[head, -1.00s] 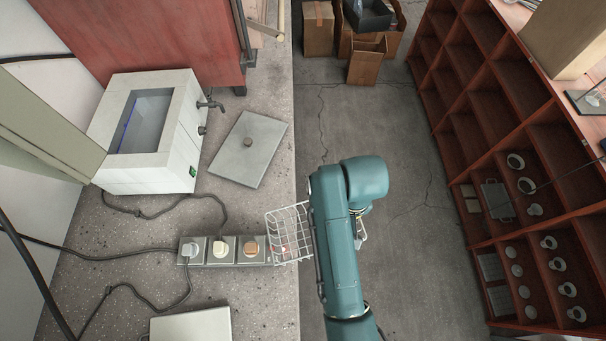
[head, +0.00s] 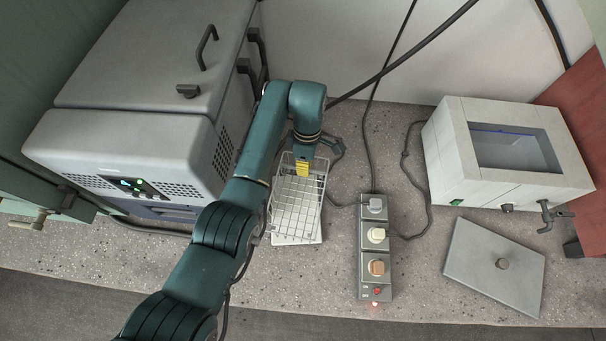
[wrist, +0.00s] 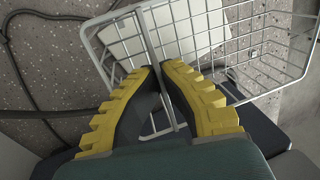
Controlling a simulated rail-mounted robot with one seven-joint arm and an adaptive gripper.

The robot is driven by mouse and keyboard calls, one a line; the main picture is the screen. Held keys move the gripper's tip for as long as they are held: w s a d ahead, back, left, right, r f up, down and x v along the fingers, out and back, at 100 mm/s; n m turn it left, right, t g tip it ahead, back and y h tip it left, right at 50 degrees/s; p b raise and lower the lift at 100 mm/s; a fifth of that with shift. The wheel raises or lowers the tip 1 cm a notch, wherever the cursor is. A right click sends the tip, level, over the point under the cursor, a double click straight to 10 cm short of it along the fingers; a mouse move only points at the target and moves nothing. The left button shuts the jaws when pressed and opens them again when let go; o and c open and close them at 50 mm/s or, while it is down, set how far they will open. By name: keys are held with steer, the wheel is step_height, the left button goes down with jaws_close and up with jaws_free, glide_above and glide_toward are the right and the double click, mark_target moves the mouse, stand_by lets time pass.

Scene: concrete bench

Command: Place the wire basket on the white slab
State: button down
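The white wire basket (head: 296,208) hangs from my gripper (head: 303,170) over the bench, right of the grey machine. In the wrist view the yellow ribbed fingers (wrist: 158,66) are closed together on a wire of the basket (wrist: 255,92). The white slab (head: 312,238) lies on the bench beneath the basket, mostly covered by it in the head view. Through the wires the slab also shows in the wrist view (wrist: 185,38). I cannot tell whether the basket touches the slab.
A large grey machine (head: 140,125) stands close on the left. A strip of switch blocks (head: 375,250) lies to the right, with cables behind. Farther right are a white water bath (head: 500,150) and its grey lid (head: 495,265). The bench's front edge is below.

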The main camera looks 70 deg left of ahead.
mark_target(297, 180)
steer(key=shift+s+a+f+n, duration=0.2)
steer(key=shift+s+a+n, duration=0.15)
steer(key=shift+s+a, duration=0.15)
steer(key=shift+s+a+f+n, duration=0.2)
steer(key=shift+s+a+n, duration=0.15)
steer(key=shift+a, duration=0.1)
step_height(297, 180, down, 9)
steer(key=b, duration=0.3)
steer(key=shift+f, duration=0.15)
steer(key=c, duration=1.2)
jaws_free()
steer(key=shift+d, duration=0.1)
steer(key=shift+c, duration=0.2)
steer(key=r, duration=0.4)
steer(key=a+r+p, duration=0.1)
steer(key=r, duration=0.3)
steer(key=w+a+r+p, duration=0.1)
steer(key=r, duration=0.3)
steer(key=shift+w+a, duration=0.1)
